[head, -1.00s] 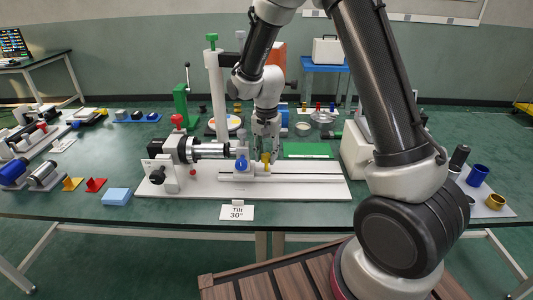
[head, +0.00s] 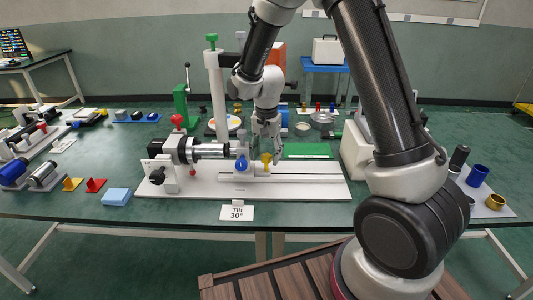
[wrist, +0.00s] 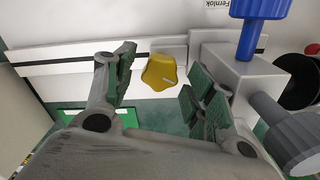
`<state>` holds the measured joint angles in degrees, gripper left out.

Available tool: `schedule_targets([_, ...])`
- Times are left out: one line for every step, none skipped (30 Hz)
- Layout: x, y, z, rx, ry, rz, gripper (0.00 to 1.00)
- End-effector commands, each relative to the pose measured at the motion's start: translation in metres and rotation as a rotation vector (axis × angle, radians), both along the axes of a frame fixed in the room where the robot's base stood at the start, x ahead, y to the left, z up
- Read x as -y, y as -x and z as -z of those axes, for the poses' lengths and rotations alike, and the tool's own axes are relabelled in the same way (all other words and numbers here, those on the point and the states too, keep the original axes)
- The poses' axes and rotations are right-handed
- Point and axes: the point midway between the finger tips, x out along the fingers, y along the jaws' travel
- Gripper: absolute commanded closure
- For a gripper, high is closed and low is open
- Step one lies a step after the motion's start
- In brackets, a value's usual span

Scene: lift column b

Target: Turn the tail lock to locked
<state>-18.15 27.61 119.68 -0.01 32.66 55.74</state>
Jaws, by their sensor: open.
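A white lathe-like fixture (head: 320,190) lies on the green table, with a grey tailstock block on its rail. A yellow lobed knob (head: 266,158) sits on the rail just right of that block; it also shows in the wrist view (wrist: 158,72). A blue knob (head: 241,164) is on the front of the block and shows in the wrist view (wrist: 262,8). I cannot tell from labels which knob is the tail lock. My gripper (head: 268,142) is open. In the wrist view its fingers (wrist: 160,82) stand either side of the yellow knob, apart from it.
A grey cylinder (wrist: 295,135) beside the block is close to my right finger in the wrist view. A green pad (head: 308,150) lies behind the rail. A "Tilt 30°" card (head: 237,212) stands in front. The rail's right part is clear.

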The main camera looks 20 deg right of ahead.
Motion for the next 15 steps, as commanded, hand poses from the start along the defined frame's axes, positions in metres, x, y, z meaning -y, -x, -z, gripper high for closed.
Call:
schedule_targets([0.0, 0.0, -0.001, 0.0, 0.0, 0.0, 0.45])
schedule_targets([0.0, 0.0, -0.002, 0.0, 0.0, 0.0, 0.45])
schedule_targets([0.0, 0.0, -0.005, 0.001, -0.001, 0.0, 0.45])
schedule_targets([0.0, 0.0, -0.008, 0.001, 0.0, 0.0, 0.45])
schedule_targets([0.0, -0.001, -0.012, 0.003, -0.001, 0.0, 0.45])
schedule_targets([0.0, -0.001, -0.019, 0.003, -0.001, 0.0, 0.45])
schedule_targets([0.0, -0.001, -0.024, 0.005, -0.001, 0.0, 0.45])
schedule_targets([0.0, -0.001, -0.031, 0.005, -0.001, 0.0, 0.45])
schedule_targets([0.0, -0.001, -0.04, 0.005, -0.002, 0.0, 0.45])
schedule_targets([0.0, -0.001, -0.047, 0.005, -0.001, 0.0, 0.45])
schedule_targets([0.0, -0.001, -0.054, 0.005, -0.002, 0.0, 0.45])
schedule_targets([0.0, -0.001, -0.063, 0.005, -0.001, 0.0, 0.45])
schedule_targets([0.0, -0.001, -0.07, 0.005, -0.002, 0.0, 0.45])
schedule_targets([0.0, -0.001, -0.077, 0.005, -0.002, 0.0, 0.45])
schedule_targets([0.0, -0.001, -0.085, 0.003, -0.001, 0.0, 0.45])
